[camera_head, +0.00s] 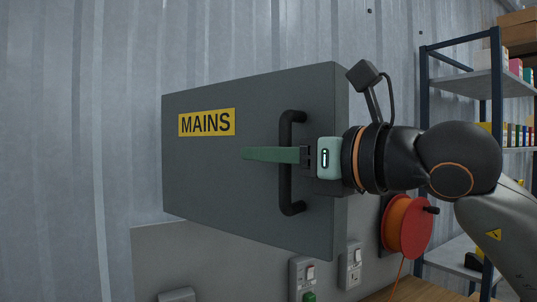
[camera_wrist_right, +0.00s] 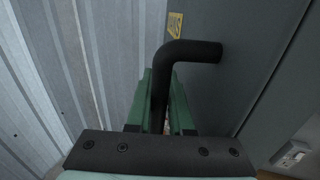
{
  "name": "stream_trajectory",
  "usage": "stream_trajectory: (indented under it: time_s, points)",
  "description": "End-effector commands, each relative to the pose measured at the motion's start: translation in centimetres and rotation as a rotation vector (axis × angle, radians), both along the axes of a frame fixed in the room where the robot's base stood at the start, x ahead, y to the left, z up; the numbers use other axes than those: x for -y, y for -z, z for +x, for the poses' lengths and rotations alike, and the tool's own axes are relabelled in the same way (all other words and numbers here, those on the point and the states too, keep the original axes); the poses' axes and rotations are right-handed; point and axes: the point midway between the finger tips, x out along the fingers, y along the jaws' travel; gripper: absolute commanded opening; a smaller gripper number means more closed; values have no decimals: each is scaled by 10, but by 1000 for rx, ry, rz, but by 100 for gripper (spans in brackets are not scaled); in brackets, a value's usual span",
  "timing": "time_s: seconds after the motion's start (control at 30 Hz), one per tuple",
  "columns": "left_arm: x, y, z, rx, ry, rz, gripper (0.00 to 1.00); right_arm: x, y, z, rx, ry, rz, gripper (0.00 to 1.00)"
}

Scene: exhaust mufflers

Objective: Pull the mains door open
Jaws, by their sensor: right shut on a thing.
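The mains door (camera_head: 225,180) is a dark grey panel with a yellow MAINS label (camera_head: 207,122), on a cabinet at the wall. Its black upright bar handle (camera_head: 289,190) is near the door's right edge. My right gripper (camera_head: 255,154) reaches in from the right, its green fingers across the handle. In the right wrist view the fingers (camera_wrist_right: 160,100) lie on both sides of the handle bar (camera_wrist_right: 190,52) and are shut on it. I cannot tell whether the door stands ajar. My left gripper is in neither view.
Below the cabinet, sockets (camera_head: 303,276) sit on a pale backboard (camera_head: 230,262). A red and orange cable reel (camera_head: 407,226) hangs below my right arm. A shelf rack (camera_head: 470,82) with boxes stands at the right. The corrugated wall (camera_head: 60,130) at the left is bare.

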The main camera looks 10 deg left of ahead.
Motion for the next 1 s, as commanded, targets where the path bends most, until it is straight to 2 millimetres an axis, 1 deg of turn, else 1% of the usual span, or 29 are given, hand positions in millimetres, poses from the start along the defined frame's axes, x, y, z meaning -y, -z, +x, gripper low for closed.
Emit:
stream_trajectory:
  time_s: [0.2,0.23,0.3,0.33,0.57,0.67,0.77,0.9,1.0]
  points:
    - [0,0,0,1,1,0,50,0,-1,-1,1,-2,2,0]
    - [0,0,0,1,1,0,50,0,-1,-1,1,-2,2,22]
    - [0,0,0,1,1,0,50,0,-1,-1,1,-2,2,30]
    - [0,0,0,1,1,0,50,0,-1,-1,1,-1,2,32]
    - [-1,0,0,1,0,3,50,0,0,0,1,-1,1,32]
    - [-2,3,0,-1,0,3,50,4,0,-3,1,-1,2,32]
    - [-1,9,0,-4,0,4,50,16,2,-9,2,1,2,32]
    - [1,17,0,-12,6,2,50,41,2,-24,5,3,2,32]
    - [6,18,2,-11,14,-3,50,60,2,-36,4,2,2,32]
